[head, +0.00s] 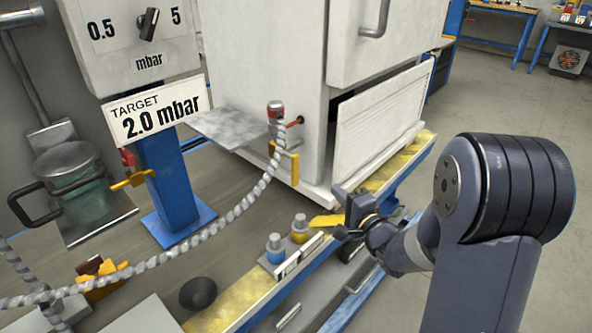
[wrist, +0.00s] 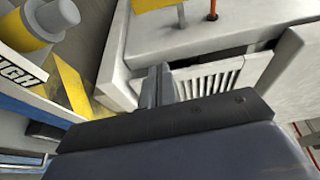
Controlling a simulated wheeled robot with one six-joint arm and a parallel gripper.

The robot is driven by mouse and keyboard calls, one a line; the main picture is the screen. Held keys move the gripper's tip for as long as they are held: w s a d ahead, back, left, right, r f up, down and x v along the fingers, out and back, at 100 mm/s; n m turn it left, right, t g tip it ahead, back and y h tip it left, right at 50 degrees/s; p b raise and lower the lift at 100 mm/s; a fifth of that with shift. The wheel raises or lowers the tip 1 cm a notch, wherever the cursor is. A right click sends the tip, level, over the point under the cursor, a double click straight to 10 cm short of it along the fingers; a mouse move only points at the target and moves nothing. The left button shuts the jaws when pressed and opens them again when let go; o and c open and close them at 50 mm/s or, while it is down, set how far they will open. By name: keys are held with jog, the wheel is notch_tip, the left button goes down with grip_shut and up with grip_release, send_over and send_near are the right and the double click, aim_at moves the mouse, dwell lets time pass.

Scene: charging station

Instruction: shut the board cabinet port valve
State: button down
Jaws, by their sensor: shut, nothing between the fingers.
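The white board cabinet (head: 265,60) stands in the middle of the head view. On its lower side is a port with an orange-red handle (head: 294,122), which I take for the port valve. A striped hose (head: 262,185) with a red-topped fitting (head: 275,108) ends beside it. In the wrist view a thin orange-red stem (wrist: 212,12) shows at the top edge; whether the valve is open I cannot tell. My gripper (head: 343,230) is shut and empty, low in front of the cabinet and apart from the handle. Its fingers (wrist: 160,82) show before a vented panel in the wrist view.
A yellow plate (head: 326,221) is close to my gripper, with blue and yellow capped fittings (head: 275,245) to its left. A yellow bracket (head: 287,164) sits below the port. A gauge stand with a 2.0 mbar sign (head: 160,112) stands left. Floor is clear at right.

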jog(key=w+a+b, duration=0.4)
jog(key=w+a, duration=0.1)
jog(key=a, duration=0.3)
jog(key=shift+w+a+r, duration=0.15)
jog(key=shift+w+a, duration=0.05)
jog(key=shift+w, duration=0.05)
